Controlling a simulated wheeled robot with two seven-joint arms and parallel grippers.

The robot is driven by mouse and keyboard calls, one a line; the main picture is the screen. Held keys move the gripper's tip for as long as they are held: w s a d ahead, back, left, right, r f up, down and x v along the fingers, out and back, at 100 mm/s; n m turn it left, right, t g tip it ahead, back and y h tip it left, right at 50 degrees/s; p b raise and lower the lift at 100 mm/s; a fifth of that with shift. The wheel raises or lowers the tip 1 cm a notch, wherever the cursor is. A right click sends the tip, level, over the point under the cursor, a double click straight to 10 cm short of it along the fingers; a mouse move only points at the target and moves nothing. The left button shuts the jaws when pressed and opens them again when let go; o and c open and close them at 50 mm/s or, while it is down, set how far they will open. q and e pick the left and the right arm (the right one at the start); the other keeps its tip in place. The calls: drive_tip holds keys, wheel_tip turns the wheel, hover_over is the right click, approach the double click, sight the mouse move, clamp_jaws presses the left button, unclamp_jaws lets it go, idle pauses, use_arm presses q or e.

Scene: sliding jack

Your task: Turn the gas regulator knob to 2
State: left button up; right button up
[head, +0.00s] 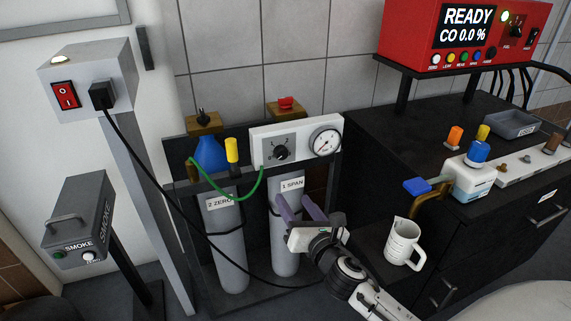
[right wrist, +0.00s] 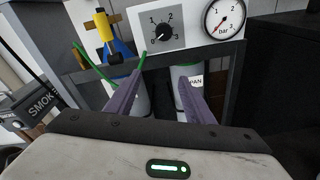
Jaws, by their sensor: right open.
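The gas regulator knob (head: 281,153) is a small black dial on a grey scale plate of the white regulator panel (head: 299,128). The knob also shows in the right wrist view (right wrist: 164,32), with the numbers 0 to 3 around it. Its light pointer mark seems to face lower left, near 0. A round bar gauge (head: 325,142) sits right of it, its red needle toward lower left. My right gripper (head: 294,198) is open and empty, below the panel in front of the 1 SPAN cylinder. Its purple fingers (right wrist: 160,78) point up toward the panel, apart from the knob.
A green hose (head: 236,197) curves from the panel's left side past a yellow-topped fitting (head: 232,150). A dark rack bar (right wrist: 205,56) runs under the panel. The 2 ZERO cylinder (head: 226,240) stands left. A white jug (head: 403,242) is right of my gripper. A black cable hangs across the cylinders.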

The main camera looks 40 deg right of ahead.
sight(282, 155)
drive_tip(key=w+d+r+n, duration=0.1)
drive_tip(key=w, duration=0.3)
drive_tip(key=w+d+r+n, duration=0.1)
drive_tip(key=w+d+r, duration=0.1)
drive_tip(key=w, duration=0.2)
drive_tip(key=w+d+r+n+t+h+b, duration=0.1)
drive_tip(key=w+d+n, duration=0.1)
drive_tip(key=w, duration=0.2)
drive_tip(key=shift+r, duration=0.3)
drive_tip(key=c, duration=1)
